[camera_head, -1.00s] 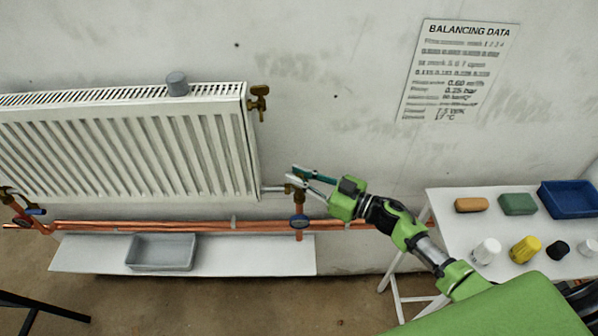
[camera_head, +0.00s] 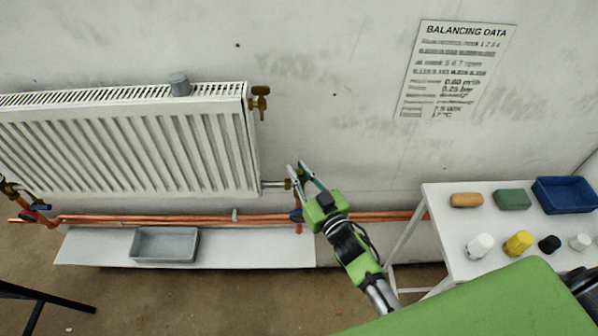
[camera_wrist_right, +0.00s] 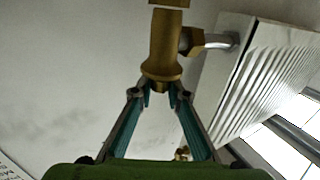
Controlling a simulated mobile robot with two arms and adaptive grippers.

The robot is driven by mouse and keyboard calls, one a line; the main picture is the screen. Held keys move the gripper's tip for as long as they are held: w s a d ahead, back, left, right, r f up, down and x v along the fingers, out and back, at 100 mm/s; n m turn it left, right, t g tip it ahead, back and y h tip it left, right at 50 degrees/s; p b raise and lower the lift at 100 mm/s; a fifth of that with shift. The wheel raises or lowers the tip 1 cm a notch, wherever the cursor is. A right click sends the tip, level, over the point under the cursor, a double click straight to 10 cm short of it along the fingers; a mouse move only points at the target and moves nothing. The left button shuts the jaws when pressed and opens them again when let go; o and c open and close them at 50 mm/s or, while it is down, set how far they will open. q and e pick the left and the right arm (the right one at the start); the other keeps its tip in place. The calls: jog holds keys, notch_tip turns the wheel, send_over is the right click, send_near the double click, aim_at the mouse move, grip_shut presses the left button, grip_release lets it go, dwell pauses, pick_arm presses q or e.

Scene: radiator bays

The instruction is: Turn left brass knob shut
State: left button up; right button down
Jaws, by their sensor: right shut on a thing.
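A brass valve with a knob (camera_head: 292,184) sits at the lower right corner of the white radiator, joined by a short silver pipe. In the right wrist view the brass knob (camera_wrist_right: 161,60) hangs down between my right gripper's fingertips (camera_wrist_right: 160,90). They are shut on its lower end. In the head view my right gripper (camera_head: 302,172) points up and left at the valve and partly covers it. Another brass valve (camera_head: 8,188) shows at the left edge, beyond the radiator's lower left corner. My left gripper is not in view.
The radiator (camera_head: 130,150) hangs above copper pipes (camera_head: 150,219). A blue-handled valve (camera_head: 296,215) is just below my gripper. A grey tray (camera_head: 165,258) lies on a low white shelf (camera_head: 260,252). A white table (camera_head: 450,240) at right holds several caps, blocks and a blue bin.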

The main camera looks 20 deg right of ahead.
dwell(0.3)
jog(key=c, duration=2)
grip_release()
jog(key=shift+o, duration=0.2)
jog(key=shift+s, duration=0.15)
jog(key=s+d, duration=0.2)
jog(key=s, duration=0.9)
jog(key=shift+s, duration=0.3)
